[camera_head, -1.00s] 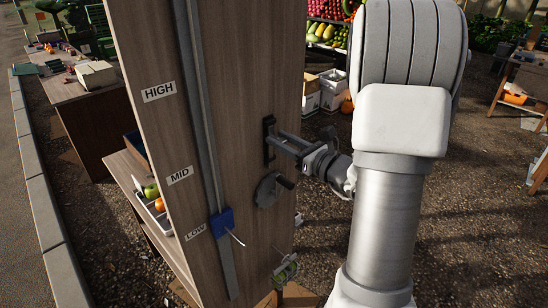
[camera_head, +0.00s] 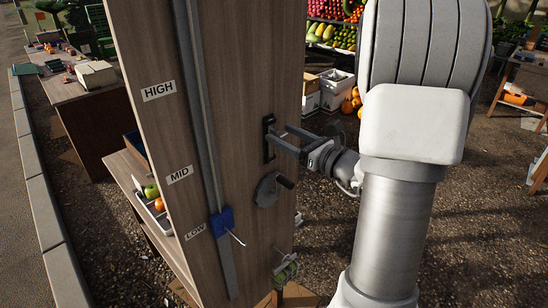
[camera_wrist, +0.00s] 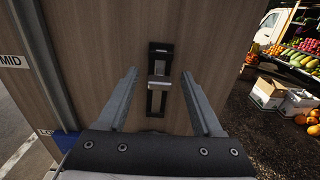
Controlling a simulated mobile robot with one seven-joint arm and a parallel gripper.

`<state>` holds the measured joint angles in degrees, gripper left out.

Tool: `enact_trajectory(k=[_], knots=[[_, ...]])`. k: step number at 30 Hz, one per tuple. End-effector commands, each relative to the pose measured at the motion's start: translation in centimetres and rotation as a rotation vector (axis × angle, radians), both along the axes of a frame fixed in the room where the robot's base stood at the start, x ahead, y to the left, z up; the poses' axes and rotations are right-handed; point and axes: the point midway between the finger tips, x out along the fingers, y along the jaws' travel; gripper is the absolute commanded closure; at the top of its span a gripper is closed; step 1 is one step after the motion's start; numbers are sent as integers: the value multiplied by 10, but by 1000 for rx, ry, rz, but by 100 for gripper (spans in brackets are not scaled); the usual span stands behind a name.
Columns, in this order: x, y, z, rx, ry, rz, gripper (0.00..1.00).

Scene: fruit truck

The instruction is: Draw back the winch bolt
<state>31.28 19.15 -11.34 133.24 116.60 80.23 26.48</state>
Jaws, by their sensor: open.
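The winch bolt (camera_head: 268,138) is a dark upright fitting on the wooden panel, above the round winch crank (camera_head: 267,190). In the wrist view the bolt (camera_wrist: 160,84) shows as a black slotted plate with a light grey block across its middle. My gripper (camera_head: 281,138) is in front of the bolt, pointing at the panel. In the wrist view its two fingers stand apart, one to each side of the bolt, with nothing between them in their grip. I cannot tell whether the fingertips touch the panel.
A blue slider (camera_head: 221,219) with a thin lever sits at LOW on the panel's vertical rail (camera_head: 196,110). A green device (camera_head: 286,269) is low on the panel. White boxes (camera_wrist: 268,92) and pumpkins stand on gravel to the right.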

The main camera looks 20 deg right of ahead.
Motion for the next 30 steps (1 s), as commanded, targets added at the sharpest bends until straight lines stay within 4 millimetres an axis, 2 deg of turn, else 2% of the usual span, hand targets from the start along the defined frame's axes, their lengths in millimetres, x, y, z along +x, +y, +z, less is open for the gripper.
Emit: enact_trajectory(k=[19,30], knots=[[-49,-18,-1,1,0,-2,32],[-54,-19,0,1,0,0,32]])
